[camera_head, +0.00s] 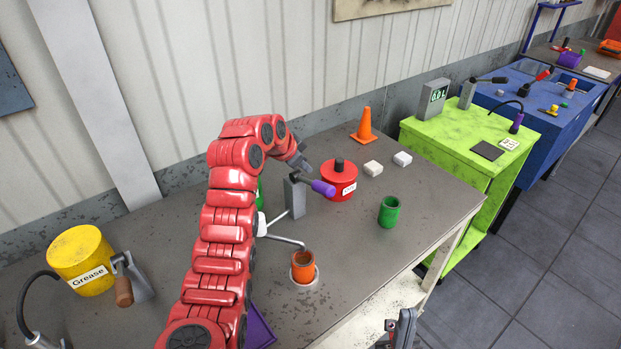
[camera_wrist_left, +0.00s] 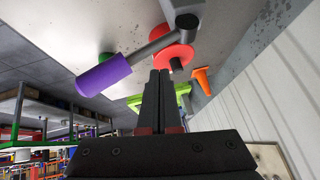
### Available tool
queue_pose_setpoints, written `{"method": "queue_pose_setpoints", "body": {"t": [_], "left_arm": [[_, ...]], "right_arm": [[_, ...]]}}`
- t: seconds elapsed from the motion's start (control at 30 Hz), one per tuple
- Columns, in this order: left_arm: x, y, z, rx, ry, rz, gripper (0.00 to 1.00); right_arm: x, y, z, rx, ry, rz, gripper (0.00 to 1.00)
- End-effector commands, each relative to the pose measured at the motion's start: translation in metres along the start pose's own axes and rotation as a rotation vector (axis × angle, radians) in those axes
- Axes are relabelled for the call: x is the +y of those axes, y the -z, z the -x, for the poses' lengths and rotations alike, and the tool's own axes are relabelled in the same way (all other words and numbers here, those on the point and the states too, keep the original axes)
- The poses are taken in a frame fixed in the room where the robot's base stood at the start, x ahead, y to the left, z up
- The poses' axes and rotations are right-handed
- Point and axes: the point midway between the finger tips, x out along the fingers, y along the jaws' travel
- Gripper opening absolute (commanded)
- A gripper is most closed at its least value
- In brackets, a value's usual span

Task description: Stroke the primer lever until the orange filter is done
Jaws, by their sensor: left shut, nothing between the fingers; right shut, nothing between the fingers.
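The primer lever has a purple handle (camera_head: 323,188) on a short dark arm from the top of a grey post (camera_head: 294,198). It sticks out to the right, slightly downward in the picture. The orange filter (camera_head: 303,268) stands upright on a pale round pad, under the tip of a bent spout (camera_head: 285,241). My left gripper (camera_head: 304,166) is shut and empty, just behind and above the lever, apart from it. In the left wrist view the shut fingers (camera_wrist_left: 161,78) are to the right of the purple handle (camera_wrist_left: 103,74). My right gripper (camera_head: 402,326) is shut and empty at the bottom edge.
A red lidded pot (camera_head: 340,185) stands close behind the handle. A yellow grease tub (camera_head: 80,252) is at left. A green cabinet (camera_head: 455,143) stands at right.

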Motion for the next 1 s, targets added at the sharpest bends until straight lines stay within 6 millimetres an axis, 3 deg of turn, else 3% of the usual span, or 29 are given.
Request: {"method": "queue_pose_setpoints", "body": {"t": [0.7,1.0], "left_arm": [[0.000,0.000,0.000,0.000,0.000,0.000,0.00],[0.004,-0.004,-0.006,0.000,-0.001,0.000,0.00]], "right_arm": [[0.000,0.000,0.000,0.000,0.000,0.000,0.00],[-0.001,-0.002,0.011,0.000,0.000,0.000,0.00]]}}
